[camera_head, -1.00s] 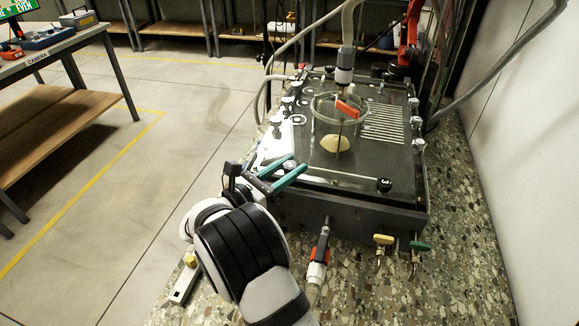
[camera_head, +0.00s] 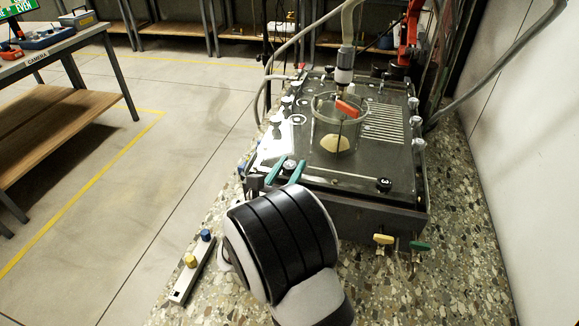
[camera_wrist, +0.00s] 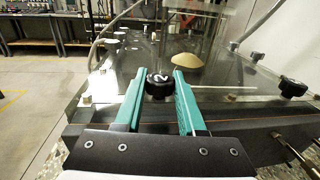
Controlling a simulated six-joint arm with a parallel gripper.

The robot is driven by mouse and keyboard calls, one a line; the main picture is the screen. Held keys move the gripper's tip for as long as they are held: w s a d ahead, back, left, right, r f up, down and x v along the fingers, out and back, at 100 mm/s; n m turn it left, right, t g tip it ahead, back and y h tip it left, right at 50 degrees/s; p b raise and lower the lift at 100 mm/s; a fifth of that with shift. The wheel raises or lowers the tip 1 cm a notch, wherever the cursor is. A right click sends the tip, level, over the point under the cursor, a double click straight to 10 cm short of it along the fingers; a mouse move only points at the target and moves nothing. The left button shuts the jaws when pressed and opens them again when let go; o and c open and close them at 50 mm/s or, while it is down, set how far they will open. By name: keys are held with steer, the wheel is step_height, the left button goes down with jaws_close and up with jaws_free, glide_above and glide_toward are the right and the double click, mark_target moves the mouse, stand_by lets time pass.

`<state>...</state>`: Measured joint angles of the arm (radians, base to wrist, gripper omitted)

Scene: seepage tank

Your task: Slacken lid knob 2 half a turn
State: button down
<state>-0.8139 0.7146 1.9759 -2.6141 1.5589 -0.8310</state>
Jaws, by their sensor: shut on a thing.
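Lid knob 2 (camera_wrist: 158,86) is a black round knob marked with a white 2, at the near edge of the tank lid. The numeral sits tilted in the wrist view. My gripper (camera_wrist: 159,78) has its two green fingers on either side of the knob and is shut on it. In the head view the fingers of my gripper (camera_head: 286,172) reach the near left corner of the lid, and knob 2 shows small between them. Lid knob 3 (camera_head: 384,184) stands at the near right of the lid; it also shows in the wrist view (camera_wrist: 292,87).
A clear cylinder (camera_head: 338,122) with a tan mound (camera_head: 335,144) is on the tank (camera_head: 350,215). A yellow-handled valve (camera_head: 383,239) and a green-handled valve (camera_head: 420,246) stick out of the front. A bar with blue and yellow knobs (camera_head: 191,268) lies on the speckled bench at left.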

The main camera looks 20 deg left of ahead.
steer(key=shift+n+y, duration=0.6)
steer(key=shift+y, duration=0.7)
steer(key=c, duration=0.5)
jaws_free()
steer(key=s, duration=1.5)
steer(key=shift+s, duration=0.4)
steer(key=shift+d, duration=0.1)
